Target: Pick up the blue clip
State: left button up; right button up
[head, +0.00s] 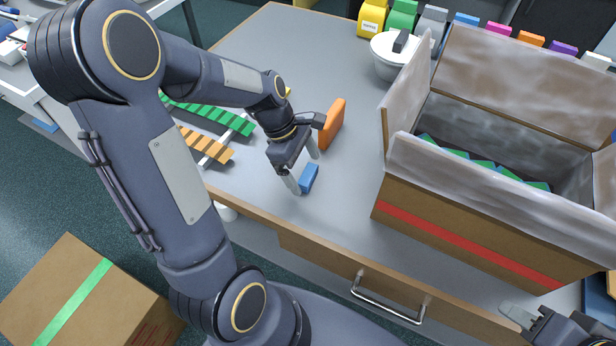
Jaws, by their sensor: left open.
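The blue clip (310,179) is a small blue block lying on the grey tabletop near its front edge. My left gripper (304,174) is open and points down at it, with one finger on the clip's left side and the other behind it. From this angle I cannot tell whether the fingers touch the clip. My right gripper (519,316) shows only in part at the bottom right corner, away from the clip.
An orange block (333,124) stands just behind my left gripper. An open cardboard box (470,229) with a red stripe is on the right. Green and orange strips (208,148) lie on the left. A white pot (385,66) stands behind. Free tabletop lies between clip and box.

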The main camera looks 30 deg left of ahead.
pick_arm(q)
jog(key=shift+x, duration=0.8)
jog(key=c, duration=1.1)
jog(key=shift+o, duration=0.2)
jog(key=shift+r, duration=0.15)
